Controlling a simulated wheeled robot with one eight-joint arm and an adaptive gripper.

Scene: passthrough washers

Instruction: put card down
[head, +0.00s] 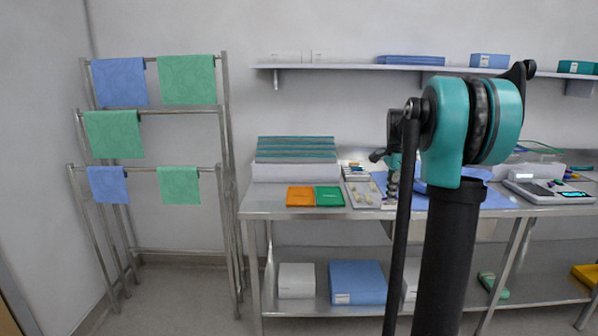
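An orange flat square (300,196) and a green flat square (329,196) lie side by side near the front edge of the steel table (280,213). I cannot tell whether either is the card, and no other card is clearly visible. My gripper (391,186) is over the table, right of the green square and near a tray of small parts (363,195). My own arm hides much of it. It is too small and covered to tell whether its fingers are open or hold anything.
A white box topped with striped teal cloths (296,160) stands behind the squares. A blue mat (497,199) and a scale (548,191) lie to the right. A drying rack with cloths (222,150) stands left. Boxes sit on the lower shelf (318,309).

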